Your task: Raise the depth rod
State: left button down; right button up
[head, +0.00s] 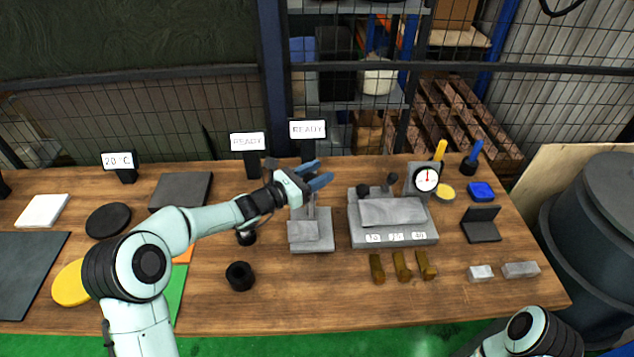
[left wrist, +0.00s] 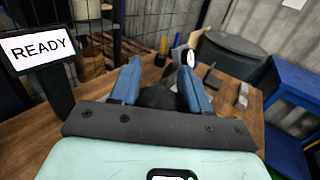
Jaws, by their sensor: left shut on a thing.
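The grey gauge stand (head: 312,240) sits mid-table with a stepped block on its base. A slim grey upright part (head: 311,206), which looks like the depth rod, rises from it to my left gripper (head: 325,171). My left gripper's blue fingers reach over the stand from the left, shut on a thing. In the left wrist view, a dark, blurred part (left wrist: 157,97) shows between the fingers; I take it for the top of the rod. The fingers hide the exact grip. My right gripper is out of view.
A grey fixture (head: 393,240) with a round dial (head: 427,180) stands close to the right. READY signs (head: 307,129) stand behind the stand. A black ring (head: 240,276) and several brass pieces (head: 402,266) lie in front.

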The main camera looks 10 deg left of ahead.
pick_arm(q)
jog(key=shift+r, duration=0.7)
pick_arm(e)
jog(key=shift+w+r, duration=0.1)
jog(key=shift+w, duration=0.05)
pick_arm(q)
jog(key=c, duration=0.6)
grip_release()
jog(key=shift+f, duration=0.1)
jog(key=shift+s+a+f, duration=0.15)
jog(key=shift+s+a, duration=0.2)
jog(key=shift+r+b+v, duration=0.2)
jog(key=shift+b+v, duration=1.15)
jog(key=shift+v, duration=4.85)
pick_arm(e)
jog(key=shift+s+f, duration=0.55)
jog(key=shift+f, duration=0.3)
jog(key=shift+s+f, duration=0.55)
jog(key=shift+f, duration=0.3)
